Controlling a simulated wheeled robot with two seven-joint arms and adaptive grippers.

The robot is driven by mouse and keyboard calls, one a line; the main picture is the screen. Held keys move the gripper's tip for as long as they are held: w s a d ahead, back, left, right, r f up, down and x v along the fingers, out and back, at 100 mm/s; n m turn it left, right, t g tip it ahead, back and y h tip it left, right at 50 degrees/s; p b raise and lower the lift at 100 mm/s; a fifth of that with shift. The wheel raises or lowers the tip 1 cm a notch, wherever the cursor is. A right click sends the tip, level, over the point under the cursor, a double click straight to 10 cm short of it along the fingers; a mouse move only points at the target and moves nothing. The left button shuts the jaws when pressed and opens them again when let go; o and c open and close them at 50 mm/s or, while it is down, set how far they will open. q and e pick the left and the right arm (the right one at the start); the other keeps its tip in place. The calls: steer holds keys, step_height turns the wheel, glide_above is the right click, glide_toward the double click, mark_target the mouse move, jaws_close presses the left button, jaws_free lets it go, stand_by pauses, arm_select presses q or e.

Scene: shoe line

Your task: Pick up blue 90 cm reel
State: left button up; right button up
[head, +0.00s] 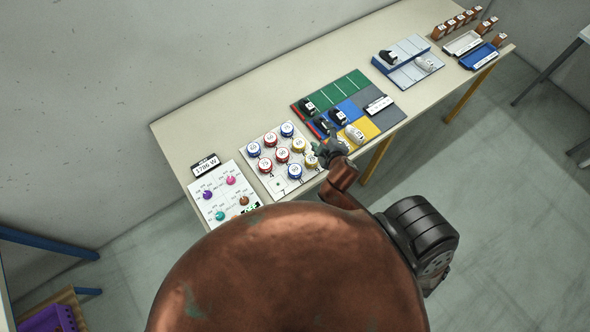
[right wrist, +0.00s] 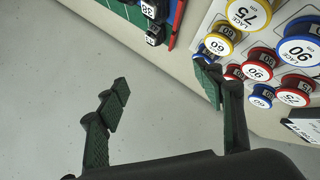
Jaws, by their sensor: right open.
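The blue 90 cm reel (right wrist: 299,51) has a white top marked 90 and stands at the upper right of the right wrist view, beside a yellow 75 reel (right wrist: 247,13). In the head view it appears to be the blue reel (head: 294,172) at the white board's near edge, though its number is too small to read surely. My right gripper (head: 331,148) is over the board's right end, just right of the reels. In the right wrist view its fingers (right wrist: 163,82) are spread and empty, with the blue reel outside them to the right. My left gripper is out of view.
Several red, blue and yellow reels crowd the white board (head: 275,184). A coloured mat (head: 349,84) with dark items and a white shoe lies right of it. A card with coloured discs (head: 230,206) lies left. The table's front edge is close to my arm.

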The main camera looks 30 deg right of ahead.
steer(key=w+a+r+n+t+y, duration=0.6)
steer(key=w+a+r+n, duration=0.3)
steer(key=a+r+n, duration=0.3)
steer(key=s+a+r+n+g+y, duration=0.1)
steer(key=a+r+n+g+y, duration=0.15)
steer(key=a+n+y, duration=0.75)
steer(key=n+g+h+p, duration=0.1)
steer(key=n+g+h, duration=0.7)
steer(key=n+g, duration=0.75)
glide_above(295, 169)
steer(key=s+d, duration=0.1)
steer(key=d, duration=0.1)
step_height(295, 169, down, 21)
steer(key=n+t, duration=0.3)
steer(key=shift+d+f, duration=0.15)
steer(key=shift+f, duration=0.05)
steer(key=shift+f+h+p, duration=0.3)
steer(key=shift+f, duration=0.1)
steer(key=shift+x, duration=0.85)
steer(key=p+x, duration=0.2)
steer(key=x, duration=0.2)
steer(key=shift+s, duration=0.15)
steer(key=shift+a+f, duration=0.3)
steer(key=shift+f, duration=0.2)
steer(key=c, duration=1.2)
